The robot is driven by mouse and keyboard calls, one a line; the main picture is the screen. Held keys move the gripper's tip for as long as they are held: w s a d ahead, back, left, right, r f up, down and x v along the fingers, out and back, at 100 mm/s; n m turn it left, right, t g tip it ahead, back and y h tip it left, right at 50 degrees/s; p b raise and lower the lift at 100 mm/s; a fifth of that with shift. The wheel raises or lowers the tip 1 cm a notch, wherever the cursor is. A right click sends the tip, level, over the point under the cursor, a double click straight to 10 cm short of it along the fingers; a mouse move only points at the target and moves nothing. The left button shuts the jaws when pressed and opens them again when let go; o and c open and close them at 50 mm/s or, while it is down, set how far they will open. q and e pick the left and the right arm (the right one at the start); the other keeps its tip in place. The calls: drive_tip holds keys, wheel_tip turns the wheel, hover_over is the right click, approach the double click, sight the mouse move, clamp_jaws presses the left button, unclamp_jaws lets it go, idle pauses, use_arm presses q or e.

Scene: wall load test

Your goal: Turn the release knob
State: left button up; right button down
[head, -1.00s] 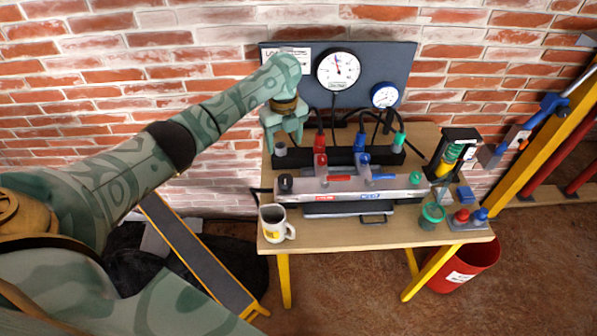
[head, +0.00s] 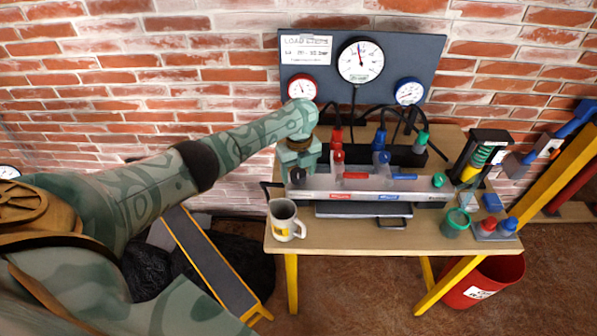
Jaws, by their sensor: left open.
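A long grey manifold block (head: 345,183) lies on the wooden bench with red and blue levers on its face. A black knob (head: 297,176) sits at its left end and a green knob (head: 438,180) at its right end; no readable label tells which is the release knob. My left gripper (head: 299,168) points down at the left end of the block, open, just above or around the black knob. Contact cannot be told, and the fingers partly hide that end. My right gripper is not in view.
A gauge panel (head: 430,60) with three dials rises behind. A green-lidded jar (head: 455,222) and red and blue caps (head: 497,227) are at the right. A red bin (head: 487,280) stands below.

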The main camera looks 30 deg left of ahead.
use_arm(q)
drive_tip(key=c, duration=1)
drive_tip(key=shift+r+n+p, duration=0.2)
drive_tip(key=shift+n+p, duration=0.75)
drive_tip(key=shift+n, duration=0.15)
drive_tip(key=n+p, duration=0.2)
drive_tip(key=n, duration=0.1)
drive_tip(key=shift+n, duration=0.3)
drive_tip(key=n+p, duration=0.1)
drive_tip(key=n, duration=0.4)
drive_tip(key=shift+f, duration=0.1)
drive_tip(key=n, duration=0.4)
drive_tip(key=shift+p, duration=0.4)
drive_tip(key=shift+n, duration=1.5)
